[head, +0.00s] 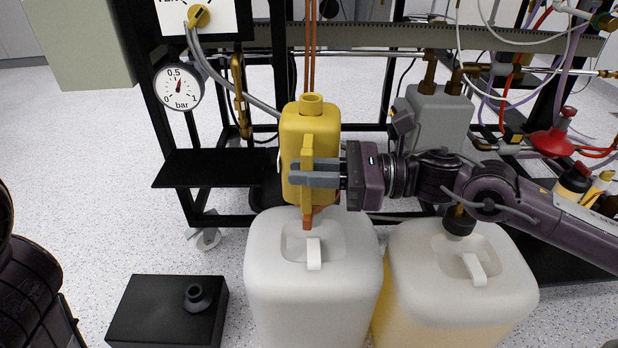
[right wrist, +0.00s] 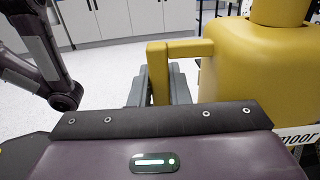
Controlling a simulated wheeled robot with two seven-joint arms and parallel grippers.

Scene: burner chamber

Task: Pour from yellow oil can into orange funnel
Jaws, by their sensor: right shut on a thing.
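The yellow oil can (head: 321,128) is upright in front of the rack, above the left white canister (head: 315,285). My right gripper (head: 298,174) comes from the right and is shut on the can's handle. In the right wrist view the can (right wrist: 262,65) stands to the right, with its handle between the fingers (right wrist: 158,88). A small orange piece (head: 307,215) shows just below the handle at the canister's top. It seems to be the orange funnel, mostly hidden. My left gripper is out of view; only part of that arm shows at the left edge.
A second canister (head: 450,290) with yellowish liquid stands to the right. A black box (head: 165,312) lies on the floor at the left. The rack behind carries a black shelf (head: 212,168), a pressure gauge (head: 178,86), hoses and a grey can (head: 437,115).

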